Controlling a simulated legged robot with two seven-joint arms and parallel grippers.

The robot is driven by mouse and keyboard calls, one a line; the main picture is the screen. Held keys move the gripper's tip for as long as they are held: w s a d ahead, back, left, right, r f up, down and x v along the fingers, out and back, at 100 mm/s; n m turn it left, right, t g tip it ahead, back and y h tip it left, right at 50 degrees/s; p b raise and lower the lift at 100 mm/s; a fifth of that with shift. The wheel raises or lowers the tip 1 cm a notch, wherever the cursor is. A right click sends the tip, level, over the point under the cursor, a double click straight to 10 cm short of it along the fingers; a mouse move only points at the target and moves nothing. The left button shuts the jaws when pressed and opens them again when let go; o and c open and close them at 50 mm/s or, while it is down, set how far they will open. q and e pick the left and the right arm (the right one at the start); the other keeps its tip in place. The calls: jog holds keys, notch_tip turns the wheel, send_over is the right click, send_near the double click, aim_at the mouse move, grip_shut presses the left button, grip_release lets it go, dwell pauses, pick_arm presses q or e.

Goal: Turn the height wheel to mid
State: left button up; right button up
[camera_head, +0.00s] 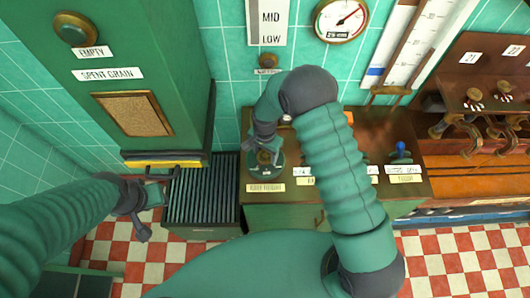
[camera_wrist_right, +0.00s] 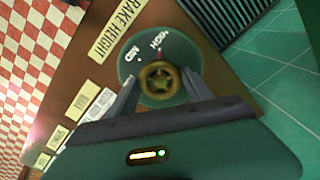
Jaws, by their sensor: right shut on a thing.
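The height wheel (camera_wrist_right: 160,80) is a small brass handwheel on a round green dial plate (camera_wrist_right: 132,66) in the right wrist view. The plate reads HIGH and MID, and a small red mark shows close to HIGH. My right gripper (camera_wrist_right: 162,88) has its fingers on both sides of the wheel and is shut on it. In the head view my right gripper (camera_head: 268,150) reaches down over the dial, and the wheel is mostly hidden. A wall scale (camera_head: 266,22) shows MID above LOW. My left gripper (camera_head: 150,195) is at the left, away from the wheel; its jaws are unclear.
The wooden control panel (camera_head: 250,207) carries several labelled controls, including a blue-topped one (camera_head: 401,148). A green spent grain cabinet (camera_head: 135,65) and dark grate (camera_head: 203,192) stand to the left. A round gauge (camera_head: 341,20) hangs on the wall. Wooden racks are at the right.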

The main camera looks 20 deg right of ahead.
jog(key=c, duration=0.4)
jog(key=shift+o, duration=0.2)
jog(key=shift+w, duration=0.1)
jog(key=shift+n, duration=0.4)
jog(key=n+b, duration=0.1)
jog(key=n, duration=0.2)
jog(key=shift+b, duration=0.3)
jog(key=n+b, duration=0.1)
jog(key=n, duration=0.5)
jog(key=shift+w+r, duration=0.1)
jog(key=o, duration=1.4)
